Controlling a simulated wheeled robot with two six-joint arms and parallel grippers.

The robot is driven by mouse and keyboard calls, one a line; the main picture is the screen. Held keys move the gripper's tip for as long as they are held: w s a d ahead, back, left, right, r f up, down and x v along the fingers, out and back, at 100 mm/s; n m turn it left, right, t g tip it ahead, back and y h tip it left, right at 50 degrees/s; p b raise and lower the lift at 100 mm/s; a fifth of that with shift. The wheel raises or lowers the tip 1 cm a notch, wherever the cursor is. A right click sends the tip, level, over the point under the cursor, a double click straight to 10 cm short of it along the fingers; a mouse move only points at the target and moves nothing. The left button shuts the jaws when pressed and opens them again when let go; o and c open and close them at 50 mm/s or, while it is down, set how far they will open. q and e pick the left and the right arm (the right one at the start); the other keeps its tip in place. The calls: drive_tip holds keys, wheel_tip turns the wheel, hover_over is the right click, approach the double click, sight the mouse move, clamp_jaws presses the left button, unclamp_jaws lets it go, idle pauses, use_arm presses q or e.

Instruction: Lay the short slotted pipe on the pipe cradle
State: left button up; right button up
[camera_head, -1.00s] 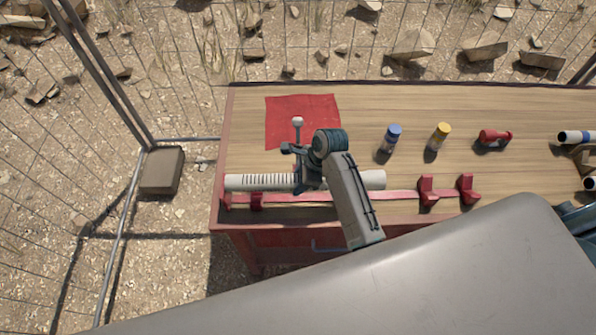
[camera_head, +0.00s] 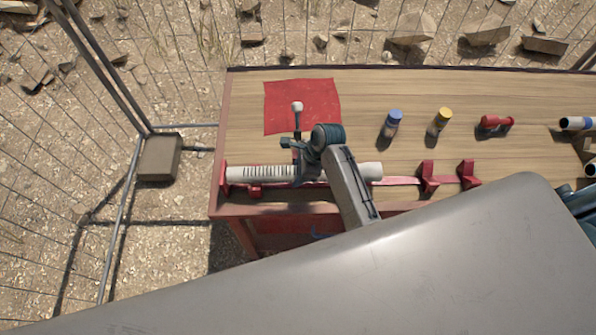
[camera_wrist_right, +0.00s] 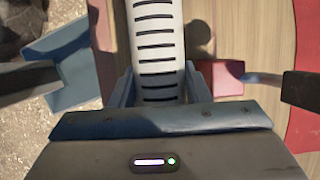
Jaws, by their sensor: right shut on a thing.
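The short slotted pipe (camera_head: 265,172) is white, with dark slots along its left part. It lies level, left to right, along the left part of the red pipe cradle (camera_head: 403,181). My right gripper (camera_head: 305,172) is shut on the pipe near its middle; the right wrist view also shows the slotted pipe (camera_wrist_right: 157,45) between the fingers (camera_wrist_right: 160,88). The pipe's left end is beside the cradle's left end piece (camera_head: 222,181). A low red block (camera_head: 255,190) shows at its near side. I cannot tell whether the pipe touches its supports. My left gripper is not in view.
Two red uprights (camera_head: 427,175) (camera_head: 467,174) stand to the right of the pipe. A red cloth (camera_head: 275,105), a white-topped upright tool (camera_head: 297,107), blue-capped (camera_head: 394,120) and yellow-capped (camera_head: 441,121) containers, and a red object (camera_head: 495,122) are farther back. Other pipes (camera_head: 577,123) lie at right.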

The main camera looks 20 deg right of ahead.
drive_tip(key=shift+r, duration=0.1)
drive_tip(key=shift+p, duration=0.35)
drive_tip(key=shift+f, duration=0.55)
drive_tip(key=o, duration=1.3)
